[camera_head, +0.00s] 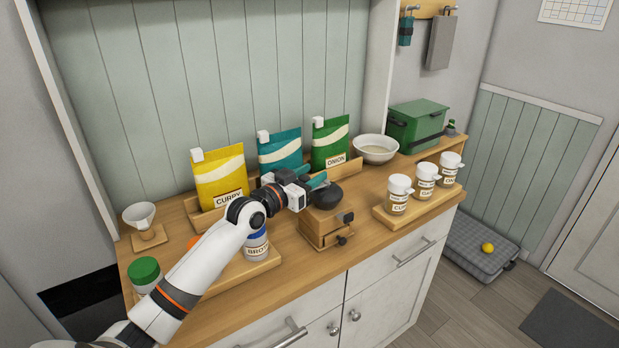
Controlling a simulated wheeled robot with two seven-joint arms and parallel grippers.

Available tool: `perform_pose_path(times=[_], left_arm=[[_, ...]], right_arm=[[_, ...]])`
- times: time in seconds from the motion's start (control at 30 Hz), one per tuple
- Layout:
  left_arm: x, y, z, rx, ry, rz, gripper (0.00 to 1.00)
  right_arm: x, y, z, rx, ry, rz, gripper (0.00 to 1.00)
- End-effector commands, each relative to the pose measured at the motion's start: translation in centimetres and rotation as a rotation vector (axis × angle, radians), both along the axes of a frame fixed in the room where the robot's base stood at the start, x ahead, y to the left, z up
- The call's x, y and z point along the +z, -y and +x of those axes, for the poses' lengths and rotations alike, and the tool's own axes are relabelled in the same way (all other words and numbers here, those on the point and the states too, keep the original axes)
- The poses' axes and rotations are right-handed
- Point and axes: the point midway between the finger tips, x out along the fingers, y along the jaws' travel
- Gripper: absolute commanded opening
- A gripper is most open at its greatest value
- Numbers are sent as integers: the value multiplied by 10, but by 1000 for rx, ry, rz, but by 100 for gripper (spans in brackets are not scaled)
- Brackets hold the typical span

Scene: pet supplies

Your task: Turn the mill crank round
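The mill (318,228) is a small wooden box with a dark rounded top and a dark knob low on its front. It stands on the counter right of the middle. My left gripper (316,182) reaches in from the left and is at the mill's dark top. Teal pieces show at its fingertips; I cannot tell whether they are its pads or a crank grip. The crank arm is not clearly visible, partly hidden by the gripper. Whether the fingers are open or shut is unclear. My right gripper is not in view.
Yellow (219,178), teal (281,150) and green (330,142) bags stand behind the mill. A bowl (375,149) and a green box (417,124) are at the back right. Several labelled jars stand on a wooden tray (384,215) at right. A green-lidded jar (144,271) stands front left.

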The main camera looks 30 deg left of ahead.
Motion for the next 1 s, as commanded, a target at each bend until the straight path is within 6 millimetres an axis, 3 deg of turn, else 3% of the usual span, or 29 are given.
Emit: perform_pose_path(times=[0.3,0.47,0.8,1.0], left_arm=[[-3,0,-1,-1,-6,1,48],[-5,-1,-12,-1,-7,1,48],[-7,-10,-76,-1,-8,2,48],[-5,-14,-104,-1,-7,1,48]], right_arm=[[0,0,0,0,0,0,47],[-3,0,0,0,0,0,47],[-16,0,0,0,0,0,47],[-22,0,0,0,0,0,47]])
